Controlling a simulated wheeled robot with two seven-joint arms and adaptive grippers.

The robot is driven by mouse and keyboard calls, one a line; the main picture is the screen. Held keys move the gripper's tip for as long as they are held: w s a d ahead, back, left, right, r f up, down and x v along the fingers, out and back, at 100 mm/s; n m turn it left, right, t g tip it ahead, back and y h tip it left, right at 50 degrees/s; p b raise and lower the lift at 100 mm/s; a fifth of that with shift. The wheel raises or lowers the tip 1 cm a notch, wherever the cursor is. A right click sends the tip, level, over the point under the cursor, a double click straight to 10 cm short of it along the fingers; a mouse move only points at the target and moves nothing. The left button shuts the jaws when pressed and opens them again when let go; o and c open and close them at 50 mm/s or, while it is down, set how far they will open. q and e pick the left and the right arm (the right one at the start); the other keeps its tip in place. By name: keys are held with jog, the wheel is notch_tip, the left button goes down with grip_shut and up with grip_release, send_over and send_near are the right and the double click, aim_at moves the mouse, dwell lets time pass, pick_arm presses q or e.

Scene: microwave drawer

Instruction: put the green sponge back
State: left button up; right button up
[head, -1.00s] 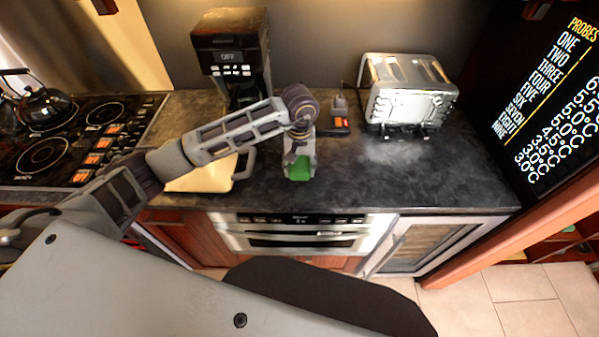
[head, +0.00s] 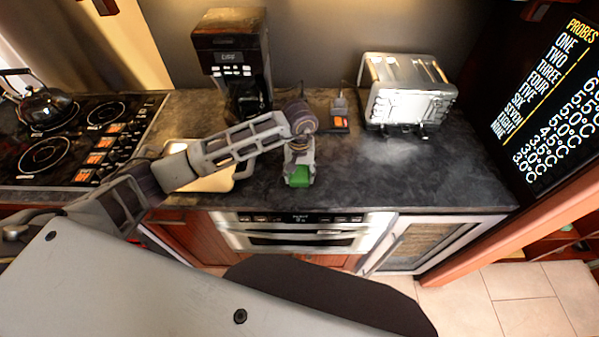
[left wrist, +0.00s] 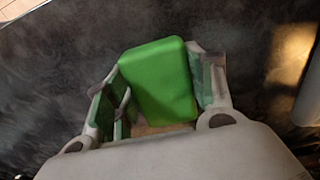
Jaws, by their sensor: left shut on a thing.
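The green sponge (head: 299,179) is between the fingers of my left gripper (head: 299,172), over the front part of the dark countertop (head: 400,185). In the left wrist view the sponge (left wrist: 158,80) is a bright green block with rounded edges, sitting tilted between the two fingers of the left gripper (left wrist: 160,92), which is shut on it. The dark counter shows behind it. I cannot tell whether the sponge touches the counter. My right gripper is not in view.
A pale tray (head: 215,182) lies left of the gripper, partly behind my arm. A coffee maker (head: 232,60), a small device with an orange screen (head: 340,121) and a silver toaster (head: 408,95) stand farther back. A drawer appliance (head: 300,236) is under the counter edge. The counter's right side is clear.

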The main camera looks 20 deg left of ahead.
aim_at(300, 172)
pick_arm(q)
jog(key=shift+f, duration=0.1)
jog(key=o, duration=1.5)
jog(key=shift+c, duration=0.2)
jog(key=shift+r, duration=0.2)
jog(key=shift+w+r, duration=0.1)
jog(key=shift+r, duration=0.6)
notch_tip(300, 172, up, 8)
jog(key=shift+r+b, duration=0.1)
jog(key=shift+b, duration=1.15)
jog(key=shift+r, duration=1.15)
